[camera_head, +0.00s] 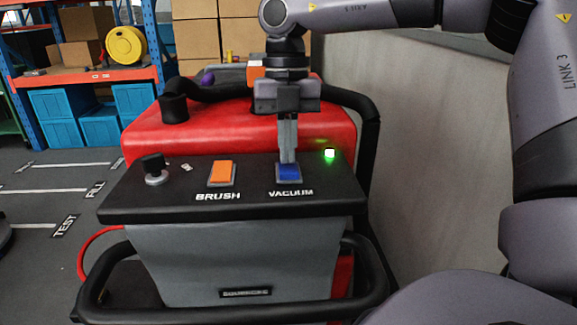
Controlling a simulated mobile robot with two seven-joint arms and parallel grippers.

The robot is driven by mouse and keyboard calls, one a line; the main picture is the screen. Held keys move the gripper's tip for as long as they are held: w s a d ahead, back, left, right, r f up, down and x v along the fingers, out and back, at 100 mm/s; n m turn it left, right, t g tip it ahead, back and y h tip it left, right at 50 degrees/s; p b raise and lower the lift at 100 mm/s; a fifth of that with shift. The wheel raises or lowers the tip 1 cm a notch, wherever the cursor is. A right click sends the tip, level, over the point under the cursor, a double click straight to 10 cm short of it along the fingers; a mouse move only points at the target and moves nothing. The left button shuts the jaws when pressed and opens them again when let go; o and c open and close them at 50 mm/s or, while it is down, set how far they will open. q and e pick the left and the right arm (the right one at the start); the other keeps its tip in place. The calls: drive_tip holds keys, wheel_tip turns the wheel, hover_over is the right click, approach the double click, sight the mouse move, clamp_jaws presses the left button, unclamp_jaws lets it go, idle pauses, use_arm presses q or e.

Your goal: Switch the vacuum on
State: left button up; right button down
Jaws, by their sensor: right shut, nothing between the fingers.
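The blue vacuum switch (289,174) sits on the black control panel (150,206) of the red scrubber (190,130), above the label VACUUM. My right gripper (288,160) points down from above, shut and empty, with its fingertips at the back edge of the blue switch. They appear to touch it, but I cannot tell for sure. A green light (329,153) glows to the right of the switch. An orange switch (221,173) labelled BRUSH is to the left. My left gripper is not in view.
A black knob (154,167) stands at the panel's left. A black handlebar (220,315) runs round the front. A grey wall (430,130) is on the right. Shelves with blue crates (62,105) and cardboard boxes (197,40) stand behind. The floor at left is mostly open.

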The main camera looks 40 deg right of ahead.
wheel_tip(320, 180, up, 7)
drive_tip(key=p, duration=0.6)
idle(0.7)
